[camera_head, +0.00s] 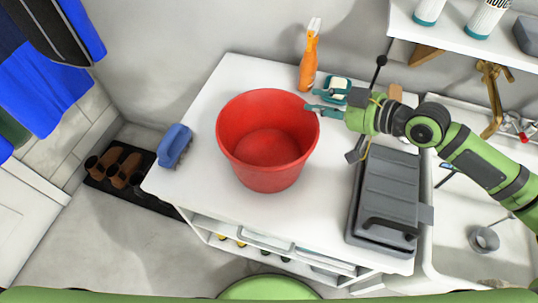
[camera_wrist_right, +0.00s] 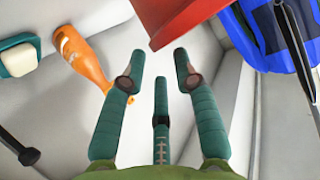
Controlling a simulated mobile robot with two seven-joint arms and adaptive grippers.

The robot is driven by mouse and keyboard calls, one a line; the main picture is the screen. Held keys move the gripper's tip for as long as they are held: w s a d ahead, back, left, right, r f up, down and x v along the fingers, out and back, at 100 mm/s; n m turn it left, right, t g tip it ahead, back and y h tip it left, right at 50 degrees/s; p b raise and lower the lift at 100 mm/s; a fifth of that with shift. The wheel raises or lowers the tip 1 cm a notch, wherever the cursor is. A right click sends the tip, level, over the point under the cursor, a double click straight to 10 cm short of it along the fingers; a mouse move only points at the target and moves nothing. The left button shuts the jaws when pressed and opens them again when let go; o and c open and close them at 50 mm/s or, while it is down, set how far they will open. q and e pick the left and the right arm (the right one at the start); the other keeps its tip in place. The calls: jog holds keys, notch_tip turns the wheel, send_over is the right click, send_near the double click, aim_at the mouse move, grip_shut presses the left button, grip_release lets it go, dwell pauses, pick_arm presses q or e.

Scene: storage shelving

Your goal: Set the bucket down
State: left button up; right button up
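The red bucket (camera_head: 268,170) stands upright on the white tabletop (camera_head: 205,192) and looks empty inside. My right gripper (camera_head: 313,99) is at the right rim of the bucket, its fingers pointing left. In the right wrist view the fingers of the gripper (camera_wrist_right: 160,70) are spread with nothing between them. Part of the red bucket (camera_wrist_right: 185,18) shows beyond the fingertips at the top. Whether a finger touches the rim cannot be told. My left gripper is not in view.
A grey case (camera_head: 385,195) lies to the right. The tabletop before the bucket is clear.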

aim_at(297, 101)
jog(key=p+x, duration=0.1)
jog(key=x, duration=0.1)
jog(key=p+x, duration=0.1)
jog(key=x, duration=0.2)
jog(key=shift+s+a, duration=0.15)
jog(key=shift+a, duration=0.25)
jog(key=shift+w+a+f, duration=0.25)
jog(key=shift+a+f, duration=0.05)
jog(key=shift+f, duration=0.05)
grip_shut()
jog(key=shift+r, duration=0.1)
